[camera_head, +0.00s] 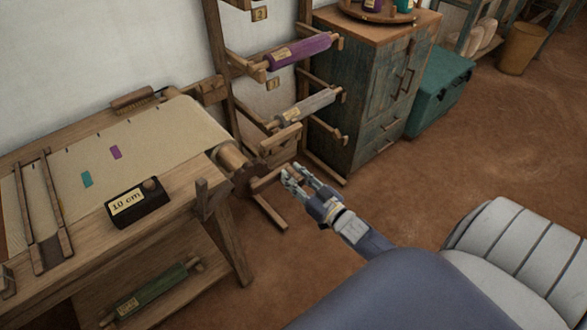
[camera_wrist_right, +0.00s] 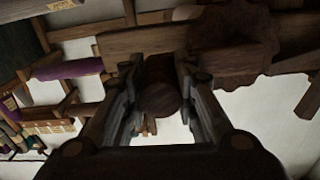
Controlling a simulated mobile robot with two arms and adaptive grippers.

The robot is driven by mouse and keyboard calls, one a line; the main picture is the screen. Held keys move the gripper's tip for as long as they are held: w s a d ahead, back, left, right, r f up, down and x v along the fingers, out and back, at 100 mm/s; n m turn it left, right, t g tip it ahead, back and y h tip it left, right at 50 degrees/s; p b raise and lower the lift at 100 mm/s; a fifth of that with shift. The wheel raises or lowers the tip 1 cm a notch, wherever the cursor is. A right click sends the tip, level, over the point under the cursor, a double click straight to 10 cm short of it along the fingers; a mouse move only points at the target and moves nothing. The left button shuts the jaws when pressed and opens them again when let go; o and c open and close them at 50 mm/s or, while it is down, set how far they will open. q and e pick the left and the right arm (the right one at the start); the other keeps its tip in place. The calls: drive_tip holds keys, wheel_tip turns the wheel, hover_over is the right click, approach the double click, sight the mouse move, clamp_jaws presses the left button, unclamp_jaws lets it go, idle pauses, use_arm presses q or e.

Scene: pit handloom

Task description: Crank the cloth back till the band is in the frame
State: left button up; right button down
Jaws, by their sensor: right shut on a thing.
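A cream cloth (camera_head: 165,140) lies stretched over the wooden table and runs onto a roller (camera_head: 232,157) at its right end. My right gripper (camera_head: 289,176) is shut on the crank handle (camera_wrist_right: 160,100) beside the roller. In the right wrist view, the round handle end sits between the two fingers. My left gripper is not in view.
A black block labelled "10 cm" (camera_head: 139,205) stands on the table's front edge. A brush (camera_head: 132,101) lies at the back. A rack holds a purple roll (camera_head: 300,51) and a grey roll (camera_head: 306,105). A green cabinet (camera_head: 369,90) stands behind.

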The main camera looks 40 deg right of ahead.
drive_tip(key=a+f+m+b, duration=0.3)
drive_tip(key=f+m+b, duration=0.1)
drive_tip(key=f+m, duration=0.4)
drive_tip(key=shift+s+a+m, duration=0.2)
drive_tip(key=shift+a+m, duration=0.1)
drive_tip(key=shift+m, duration=0.7)
drive_tip(key=c, duration=1.2)
unclamp_jaws()
drive_tip(key=shift+c, duration=0.2)
drive_tip(key=s, duration=1.2)
drive_tip(key=shift+d, duration=0.4)
